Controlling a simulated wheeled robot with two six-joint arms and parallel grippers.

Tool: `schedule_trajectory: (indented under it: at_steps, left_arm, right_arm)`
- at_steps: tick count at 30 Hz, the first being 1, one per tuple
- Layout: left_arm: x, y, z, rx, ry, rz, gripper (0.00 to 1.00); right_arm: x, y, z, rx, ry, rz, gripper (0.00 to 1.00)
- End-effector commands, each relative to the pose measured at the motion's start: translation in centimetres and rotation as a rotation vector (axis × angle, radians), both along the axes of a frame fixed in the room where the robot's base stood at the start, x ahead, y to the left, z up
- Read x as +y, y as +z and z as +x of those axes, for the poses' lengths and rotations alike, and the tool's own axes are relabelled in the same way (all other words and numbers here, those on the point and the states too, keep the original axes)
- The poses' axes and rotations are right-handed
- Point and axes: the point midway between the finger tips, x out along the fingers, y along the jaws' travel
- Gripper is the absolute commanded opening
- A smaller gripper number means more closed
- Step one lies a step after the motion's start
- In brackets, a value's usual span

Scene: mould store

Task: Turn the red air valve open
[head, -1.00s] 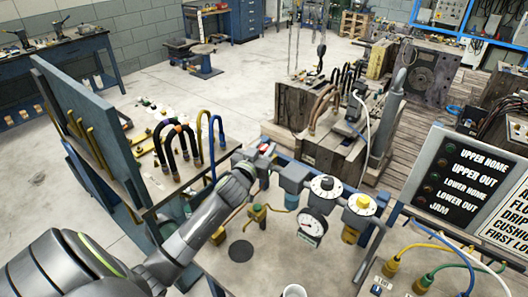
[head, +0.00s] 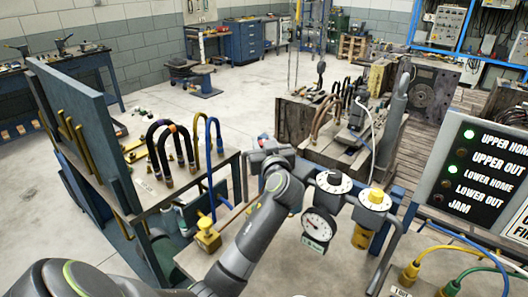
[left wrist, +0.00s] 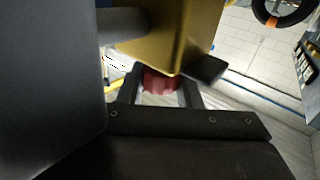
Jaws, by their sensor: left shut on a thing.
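The red air valve knob (left wrist: 160,82) shows in the left wrist view, just below a brass-yellow block (left wrist: 170,40). My left gripper (left wrist: 163,92) has its two dark fingers on either side of the knob and is shut on it. In the head view my left arm reaches to the left end of the air line, and its wrist hides most of the valve there. My right gripper is in neither view.
A pressure gauge (head: 319,224) hangs beside a black-and-white dial (head: 333,182) and a yellow-knobbed regulator (head: 375,198). An indicator panel (head: 480,165) at right shows UPPER HOME and LOWER HOME lit green. Curved hoses (head: 172,150) stand left of my arm.

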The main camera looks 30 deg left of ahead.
Motion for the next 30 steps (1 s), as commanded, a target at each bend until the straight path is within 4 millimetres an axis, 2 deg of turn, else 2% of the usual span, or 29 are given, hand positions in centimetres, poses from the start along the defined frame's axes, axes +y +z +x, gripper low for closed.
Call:
schedule_trajectory:
  at_steps: [4, 19, 20, 24, 30]
  left_arm:
    - [-0.04, -0.06, 0.02, -0.001, 0.036, 0.001, 0.08]
    - [-0.02, 0.12, 0.04, -0.001, 0.052, 0.001, 0.08]
    - [-0.01, 0.12, 0.04, -0.001, 0.052, 0.001, 0.32]
    - [-0.01, 0.10, 0.04, -0.001, 0.052, 0.001, 0.51]
    - [0.00, 0.05, 0.03, 0.001, 0.053, 0.001, 0.51]
  right_arm:
    - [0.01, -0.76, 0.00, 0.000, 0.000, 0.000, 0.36]
    - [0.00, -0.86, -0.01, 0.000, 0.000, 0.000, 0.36]
    - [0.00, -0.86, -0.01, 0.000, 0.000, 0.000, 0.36]
    - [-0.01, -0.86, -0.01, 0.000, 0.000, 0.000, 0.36]
    - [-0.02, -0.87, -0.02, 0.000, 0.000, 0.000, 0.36]
